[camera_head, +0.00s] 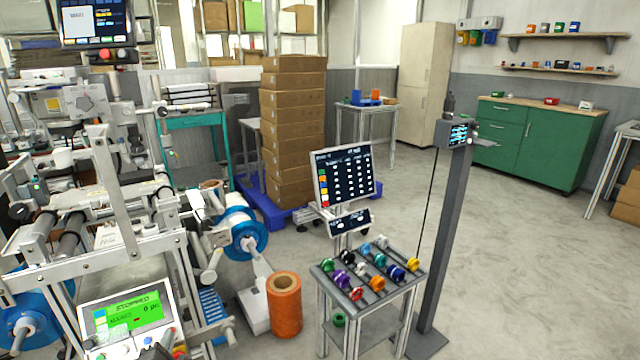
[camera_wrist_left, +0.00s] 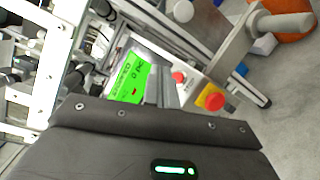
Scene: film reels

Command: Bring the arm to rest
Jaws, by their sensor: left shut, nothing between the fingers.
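My left gripper (camera_wrist_left: 163,90) shows in the left wrist view, its dark grey body across the bottom with a small green light. Its short grey fingers are shut with nothing between them. Beyond them is the film machine's control panel, with a green screen (camera_wrist_left: 130,82), a red button and a red-and-yellow stop knob (camera_wrist_left: 211,98). In the head view the same panel (camera_head: 128,312) reads "STOPPED". I cannot make out either gripper clearly in the head view, and my right arm does not show.
The machine frame (camera_head: 120,200) and a blue-sided reel (camera_head: 243,235) fill the left. An orange roll (camera_head: 284,305) stands on the floor. A small table (camera_head: 322,272) holds several coloured spools, beside a grey post (camera_head: 447,230). Stacked boxes (camera_head: 291,130) stand behind. Floor at the right is clear.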

